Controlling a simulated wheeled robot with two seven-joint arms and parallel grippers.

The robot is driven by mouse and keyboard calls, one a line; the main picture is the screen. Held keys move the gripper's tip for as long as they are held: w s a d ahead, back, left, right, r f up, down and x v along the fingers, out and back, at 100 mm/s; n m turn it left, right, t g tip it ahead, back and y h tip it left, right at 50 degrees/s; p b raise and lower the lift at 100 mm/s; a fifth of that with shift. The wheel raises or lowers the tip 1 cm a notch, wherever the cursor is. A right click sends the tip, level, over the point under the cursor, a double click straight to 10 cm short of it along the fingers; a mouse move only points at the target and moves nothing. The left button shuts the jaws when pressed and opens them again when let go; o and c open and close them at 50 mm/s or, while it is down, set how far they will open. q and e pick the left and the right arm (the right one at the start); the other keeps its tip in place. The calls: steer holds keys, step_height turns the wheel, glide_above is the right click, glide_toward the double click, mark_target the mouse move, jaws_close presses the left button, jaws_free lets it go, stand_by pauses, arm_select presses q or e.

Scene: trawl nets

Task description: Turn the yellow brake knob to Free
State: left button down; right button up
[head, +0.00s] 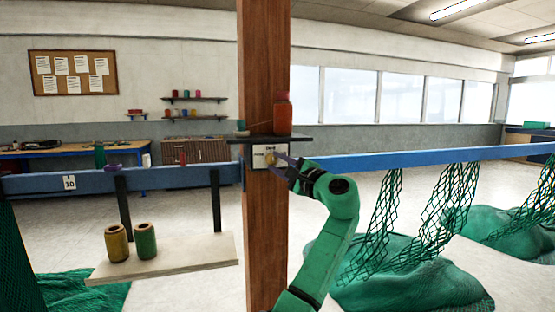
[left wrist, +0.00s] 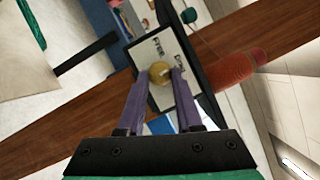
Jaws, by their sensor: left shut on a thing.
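The yellow brake knob (head: 270,157) sits on a small white label plate (head: 258,150) on the front of the wooden post (head: 264,215). In the left wrist view the round knob (left wrist: 159,71) shows between the purple fingertips. My left gripper (head: 274,160) reaches the plate from the right and is shut on the knob. The plate (left wrist: 168,48) carries dark lettering, too small and turned to read surely. The knob's pointer direction cannot be told. My right gripper is not in view.
Blue rails (head: 420,156) run to both sides of the post. Green nets (head: 400,275) hang and lie at right. Two spools (head: 146,241) stand on a pale board at left.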

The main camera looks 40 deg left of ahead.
arm_select(q)
steer(key=n+p, duration=0.1)
steer(key=n, duration=0.1)
steer(key=n+h, duration=0.1)
steer(key=n+g+p, duration=0.1)
steer(key=n, duration=0.1)
steer(key=shift+r+n+h+p, duration=0.3)
steer(key=shift+r+h+p, duration=0.05)
steer(key=shift+h, duration=0.05)
steer(key=n+h+p, duration=0.1)
steer(key=n+h, duration=0.1)
steer(key=n, duration=0.2)
steer(key=shift+r, duration=0.1)
steer(key=c, duration=0.6)
jaws_free()
steer(key=b+v, duration=0.2)
steer(key=v, duration=1.2)
steer(key=shift+s+d+b, duration=0.25)
steer(key=shift+b, duration=0.1)
